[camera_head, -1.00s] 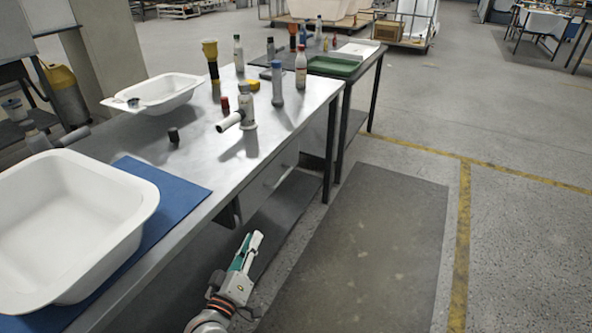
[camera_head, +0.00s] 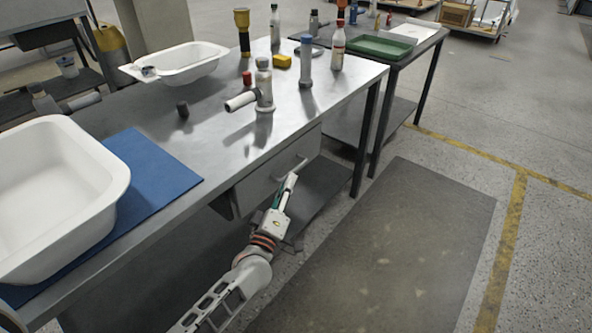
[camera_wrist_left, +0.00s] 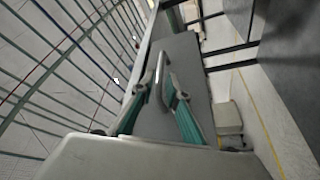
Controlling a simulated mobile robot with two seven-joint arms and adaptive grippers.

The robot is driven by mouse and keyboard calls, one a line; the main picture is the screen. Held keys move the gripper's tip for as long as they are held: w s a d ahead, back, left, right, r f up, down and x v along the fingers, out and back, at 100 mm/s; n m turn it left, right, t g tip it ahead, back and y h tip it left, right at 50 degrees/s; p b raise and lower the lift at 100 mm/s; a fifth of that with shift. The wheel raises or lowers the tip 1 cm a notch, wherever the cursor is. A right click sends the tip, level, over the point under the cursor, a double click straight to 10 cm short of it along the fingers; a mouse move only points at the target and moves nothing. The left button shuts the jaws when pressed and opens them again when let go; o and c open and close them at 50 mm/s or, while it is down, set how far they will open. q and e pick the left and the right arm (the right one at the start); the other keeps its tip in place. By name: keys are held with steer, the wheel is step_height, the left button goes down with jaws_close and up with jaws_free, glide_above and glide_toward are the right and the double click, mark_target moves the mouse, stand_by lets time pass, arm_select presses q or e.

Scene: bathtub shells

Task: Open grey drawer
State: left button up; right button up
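The grey drawer (camera_head: 262,186) is under the metal workbench, with a bar handle (camera_head: 294,169) on its front. It looks shut. My left gripper (camera_head: 287,190) is in front of the drawer, close to the handle. In the left wrist view, the teal-linked fingers of the left gripper (camera_wrist_left: 164,90) are spread apart, pointing at the grey drawer front (camera_wrist_left: 182,52). The handle shows near the fingertips; I cannot tell whether it touches them. My right gripper is not in view.
The workbench (camera_head: 205,135) carries a white basin (camera_head: 105,165) on a blue mat (camera_head: 165,175), a smaller white shell (camera_head: 190,65) and several bottles. A lower shelf (camera_head: 320,190) lies below the drawer. A dark floor mat (camera_head: 400,250) lies clear to the right.

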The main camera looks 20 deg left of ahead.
mark_target(294, 169)
arm_select(q)
steer(key=x, duration=0.3)
steer(key=shift+w, duration=0.45)
steer(key=shift+w+b, duration=0.3)
steer(key=shift+w+r, duration=0.15)
steer(key=shift+w, duration=0.15)
steer(key=c, duration=0.4)
jaws_close()
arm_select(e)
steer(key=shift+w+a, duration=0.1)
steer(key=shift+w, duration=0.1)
arm_select(q)
steer(key=shift+d, duration=0.1)
